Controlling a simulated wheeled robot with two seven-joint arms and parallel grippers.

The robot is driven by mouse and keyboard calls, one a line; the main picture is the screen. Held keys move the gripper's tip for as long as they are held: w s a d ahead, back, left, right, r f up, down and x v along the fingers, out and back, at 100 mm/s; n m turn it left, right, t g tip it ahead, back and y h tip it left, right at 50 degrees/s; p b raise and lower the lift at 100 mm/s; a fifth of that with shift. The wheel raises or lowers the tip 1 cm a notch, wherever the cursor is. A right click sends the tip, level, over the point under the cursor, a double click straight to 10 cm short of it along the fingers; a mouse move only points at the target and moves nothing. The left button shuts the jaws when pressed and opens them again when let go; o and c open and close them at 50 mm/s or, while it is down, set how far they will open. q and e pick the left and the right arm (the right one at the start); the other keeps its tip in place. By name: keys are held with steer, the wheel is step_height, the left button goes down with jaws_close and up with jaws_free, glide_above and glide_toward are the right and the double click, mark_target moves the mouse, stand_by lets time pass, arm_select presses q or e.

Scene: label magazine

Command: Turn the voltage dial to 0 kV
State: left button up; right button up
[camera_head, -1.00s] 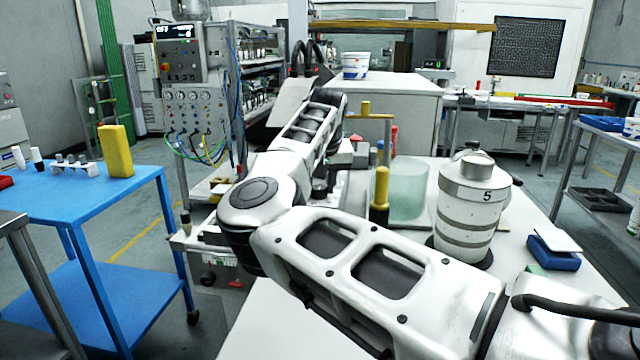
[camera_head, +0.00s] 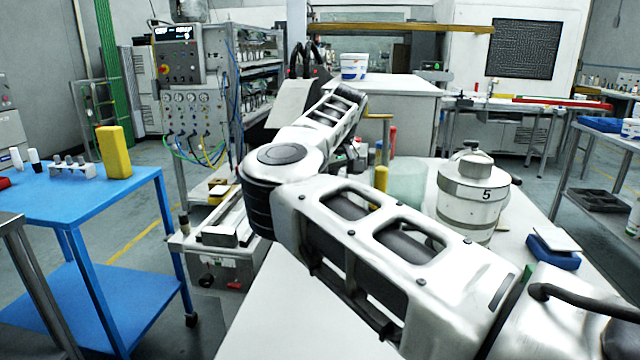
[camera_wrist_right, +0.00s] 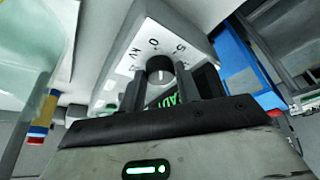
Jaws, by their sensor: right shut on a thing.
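The voltage dial (camera_wrist_right: 159,64) is a dark round knob on a white panel (camera_wrist_right: 125,62) in the right wrist view. The panel has printed marks that look like 0, 5 and kV around the knob. A pale line shows on the knob, but I cannot tell which mark it points to. My right gripper (camera_wrist_right: 161,76) has one dark finger on each side of the knob and is shut on it. A green-lit display (camera_wrist_right: 172,99) shows partly behind the fingers. In the head view my right arm hides its gripper and the dial. My left gripper is not in view.
A white canister (camera_head: 470,205) marked 5 and a glass vessel (camera_head: 405,180) stand right of my arm. A blue box (camera_head: 553,252) lies right of the canister. A blue table (camera_head: 95,215) is at the left. The near white tabletop (camera_head: 270,320) is clear.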

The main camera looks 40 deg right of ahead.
steer(key=shift+d+r+n+y, duration=0.1)
steer(key=shift+n+y, duration=0.2)
steer(key=shift+n, duration=0.5)
steer(key=o, duration=1)
steer(key=shift+c, duration=0.2)
steer(key=v, duration=1.6)
steer(key=shift+w, duration=0.1)
